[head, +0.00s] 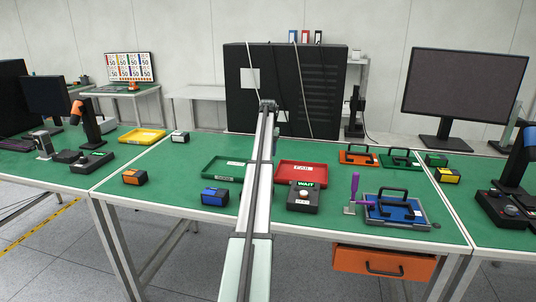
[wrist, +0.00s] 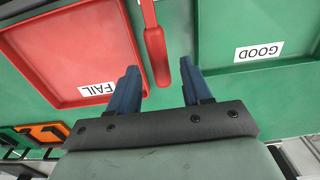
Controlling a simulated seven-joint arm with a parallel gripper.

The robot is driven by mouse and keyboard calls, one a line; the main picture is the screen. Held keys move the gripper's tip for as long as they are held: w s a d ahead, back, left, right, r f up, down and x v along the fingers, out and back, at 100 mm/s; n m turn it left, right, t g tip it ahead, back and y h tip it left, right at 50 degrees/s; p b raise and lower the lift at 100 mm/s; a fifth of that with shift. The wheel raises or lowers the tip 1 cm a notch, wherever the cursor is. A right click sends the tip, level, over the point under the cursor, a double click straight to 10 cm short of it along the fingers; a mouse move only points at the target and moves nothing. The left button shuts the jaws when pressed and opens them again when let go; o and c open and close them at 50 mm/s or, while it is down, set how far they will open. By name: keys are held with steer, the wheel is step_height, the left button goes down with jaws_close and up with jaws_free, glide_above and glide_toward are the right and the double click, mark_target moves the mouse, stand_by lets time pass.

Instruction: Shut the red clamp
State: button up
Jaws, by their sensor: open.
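A red lever-like piece (wrist: 155,45), which looks like the red clamp's handle, comes in from the top edge of the wrist view. Its rounded lower end lies between the two blue fingers of my gripper (wrist: 159,72) in that view. My gripper is open, with a gap on each side of the red piece. Depth between them is hard to judge. The rest of the red piece is out of frame, so I cannot tell how the clamp stands. I cannot make out the red piece in the head view.
The red FAIL tray (head: 279,174) and a green tray (head: 223,161) lie beside the pale bar in the head view. A black WAIT box (head: 304,205) is in front. A purple-handled clamp (head: 354,190) stands beside a blue case (head: 410,215) at right.

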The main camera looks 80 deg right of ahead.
steer(key=shift+f, duration=0.8)
steer(key=shift+c, duration=0.5)
steer(key=c, duration=0.7)
steer(key=shift+a+r+h, duration=0.6)
steer(key=shift+r+h, duration=0.25)
steer(key=shift+h, duration=0.3)
steer(key=shift+a+r+h, duration=0.6)
steer(key=shift+r+h, duration=0.2)
steer(key=shift+h, duration=0.35)
steer(key=a+r+h, duration=0.1)
steer(key=a+h, duration=0.1)
steer(key=h, duration=0.1)
steer(key=shift+a+r+h, duration=0.1)
steer(key=shift+r+h, duration=0.2)
steer(key=shift+r, duration=0.1)
steer(key=shift+a+r+h, duration=0.35)
steer(key=shift+a+h, duration=0.3)
steer(key=shift+h, duration=0.25)
steer(key=a+h, duration=0.2)
steer(key=shift+r+h, duration=0.3)
steer(key=shift+a+r+h, duration=0.15)
steer(key=shift+a+h, duration=1.1)
steer(key=shift+h, duration=0.65)
steer(key=shift+a+h, duration=0.2)
steer(key=shift+h, duration=0.1)
